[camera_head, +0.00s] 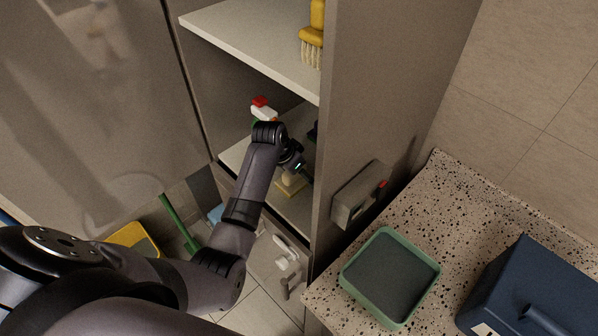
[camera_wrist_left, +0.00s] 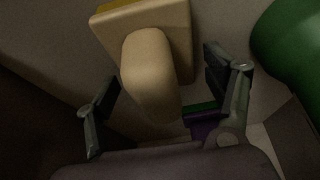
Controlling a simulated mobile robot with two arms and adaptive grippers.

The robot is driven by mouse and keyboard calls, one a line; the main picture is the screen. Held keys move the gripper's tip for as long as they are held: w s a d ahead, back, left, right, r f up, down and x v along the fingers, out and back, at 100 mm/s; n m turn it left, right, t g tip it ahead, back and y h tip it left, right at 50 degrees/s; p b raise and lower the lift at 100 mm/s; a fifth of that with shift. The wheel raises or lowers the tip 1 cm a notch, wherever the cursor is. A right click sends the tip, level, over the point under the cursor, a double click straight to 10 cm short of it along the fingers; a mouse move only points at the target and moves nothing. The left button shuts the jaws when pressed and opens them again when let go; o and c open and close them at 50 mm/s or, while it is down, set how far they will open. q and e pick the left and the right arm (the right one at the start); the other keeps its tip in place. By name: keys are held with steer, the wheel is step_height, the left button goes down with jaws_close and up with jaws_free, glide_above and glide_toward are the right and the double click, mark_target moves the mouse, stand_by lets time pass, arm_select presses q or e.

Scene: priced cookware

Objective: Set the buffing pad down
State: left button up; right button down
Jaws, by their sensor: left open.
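The buffing pad (camera_head: 291,186) has a tan handle and block, and it sits on the lower shelf (camera_head: 296,207) inside the tall cabinet. In the left wrist view the pad's rounded handle (camera_wrist_left: 150,65) points toward my left gripper (camera_wrist_left: 163,78). The two fingers are open, one on each side of the handle, with visible gaps. In the head view my left arm reaches into the cabinet and its gripper (camera_head: 301,172) is partly hidden in shadow. My right gripper is not in view.
A green bottle (camera_wrist_left: 290,40) stands close to the right finger. A red and white spray bottle top (camera_head: 263,110) is behind my arm. The cabinet's side panel (camera_head: 375,100) and upper shelf (camera_head: 250,50) bound the space. A green tray (camera_head: 390,277) sits on the speckled counter.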

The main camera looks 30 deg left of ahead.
arm_select(q)
steer(key=b+v, duration=0.2)
steer(key=v, duration=1)
steer(key=shift+w, duration=0.1)
